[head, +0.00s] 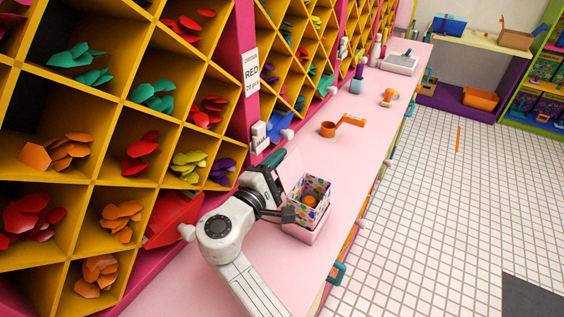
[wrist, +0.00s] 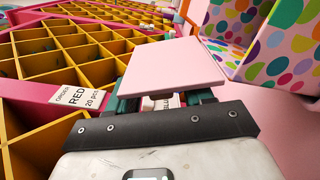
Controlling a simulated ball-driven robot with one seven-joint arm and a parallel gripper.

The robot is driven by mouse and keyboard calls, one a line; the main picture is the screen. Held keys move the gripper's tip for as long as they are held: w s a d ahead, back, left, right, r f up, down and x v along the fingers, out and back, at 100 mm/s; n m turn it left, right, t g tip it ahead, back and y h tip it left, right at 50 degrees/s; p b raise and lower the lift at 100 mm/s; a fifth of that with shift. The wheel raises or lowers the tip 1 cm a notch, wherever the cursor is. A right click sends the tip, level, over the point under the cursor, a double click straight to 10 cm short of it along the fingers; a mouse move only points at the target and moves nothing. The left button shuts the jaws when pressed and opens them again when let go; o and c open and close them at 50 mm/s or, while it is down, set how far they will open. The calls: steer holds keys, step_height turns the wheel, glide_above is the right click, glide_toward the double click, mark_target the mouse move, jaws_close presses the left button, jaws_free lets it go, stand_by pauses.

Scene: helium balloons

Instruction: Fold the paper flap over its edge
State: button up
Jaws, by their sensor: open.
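A polka-dot paper box (head: 317,184) stands open-topped on a pink block on the counter, with a round orange thing (head: 310,201) inside. In the wrist view, its dotted walls (wrist: 271,42) fill the upper right. A flat, plain pink panel (wrist: 172,66) stretches out just beyond my fingers, apparently the flap; I cannot tell where it joins the box. My gripper (head: 281,190) is at the box's left side, its dark green fingers spread. In the wrist view, my gripper (wrist: 166,101) is open under the panel's near edge, and the panel hides the fingertips; contact is unclear.
Yellow cubbies (head: 98,183) with coloured balloons line the left, close to my arm. An order sign reading RED (head: 251,73) hangs on the pink post. An orange cup with a handle (head: 340,125) lies farther along the pink counter (head: 300,255). The tiled floor is open at right.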

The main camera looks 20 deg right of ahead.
steer(key=shift+w+d, duration=0.2)
steer(key=shift+d, duration=0.05)
steer(key=shift+c, duration=0.3)
jaws_close()
